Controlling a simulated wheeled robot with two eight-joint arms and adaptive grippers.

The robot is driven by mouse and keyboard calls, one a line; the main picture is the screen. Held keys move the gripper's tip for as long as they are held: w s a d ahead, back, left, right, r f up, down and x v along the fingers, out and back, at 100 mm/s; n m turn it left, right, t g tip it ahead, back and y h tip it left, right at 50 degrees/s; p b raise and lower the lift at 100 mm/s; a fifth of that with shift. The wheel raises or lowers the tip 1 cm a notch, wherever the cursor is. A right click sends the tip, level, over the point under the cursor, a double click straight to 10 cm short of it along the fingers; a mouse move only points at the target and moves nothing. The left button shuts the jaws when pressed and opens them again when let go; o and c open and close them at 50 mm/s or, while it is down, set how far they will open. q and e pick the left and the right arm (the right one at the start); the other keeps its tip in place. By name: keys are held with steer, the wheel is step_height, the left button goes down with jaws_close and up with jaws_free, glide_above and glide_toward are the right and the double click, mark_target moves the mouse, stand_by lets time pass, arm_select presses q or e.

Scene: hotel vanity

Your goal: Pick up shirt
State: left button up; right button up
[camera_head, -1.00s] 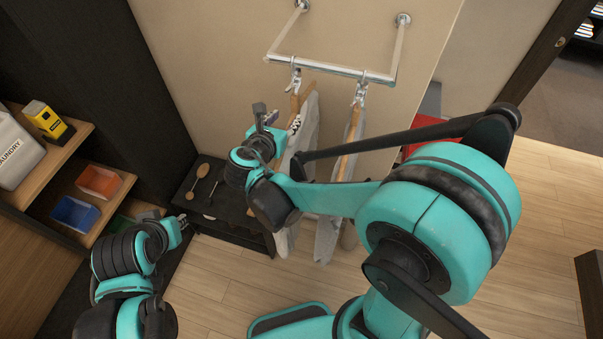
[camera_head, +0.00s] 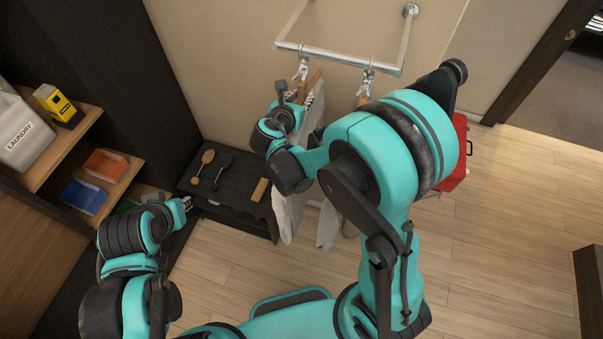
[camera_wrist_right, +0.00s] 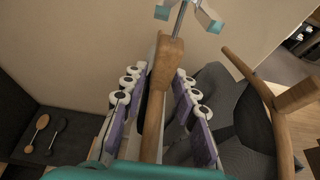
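A light grey shirt (camera_head: 287,217) hangs from a wooden hanger on the wall rail, and another grey garment (camera_head: 328,226) hangs to its right. My right gripper (camera_head: 283,97) is at the top of the nearer hanger. In the right wrist view the wooden hanger (camera_wrist_right: 153,130) lies between the two purple-padded fingers of my right gripper (camera_wrist_right: 160,100); gaps show on both sides, so it is open around the hanger. Dark grey cloth (camera_wrist_right: 240,125) is right of the fingers. My left gripper (camera_head: 187,203) is low at left, away from the shirts; its opening is too small to judge.
The metal rail (camera_head: 335,61) juts from the wall above the hangers. A black bench (camera_head: 228,185) with brushes stands left of the shirts. Shelves with a laundry container (camera_head: 22,135) are at far left. A red case (camera_head: 458,155) stands behind my right arm. Floor at right is clear.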

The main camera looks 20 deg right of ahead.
jaws_close()
steer(key=shift+r, duration=0.6)
steer(key=shift+a+r, duration=0.1)
steer(key=s+a+b, duration=0.3)
steer(key=s+a, duration=0.7)
steer(key=s, duration=0.5)
steer(key=shift+w, duration=0.1)
steer(key=shift+d, duration=0.1)
stand_by(0.4)
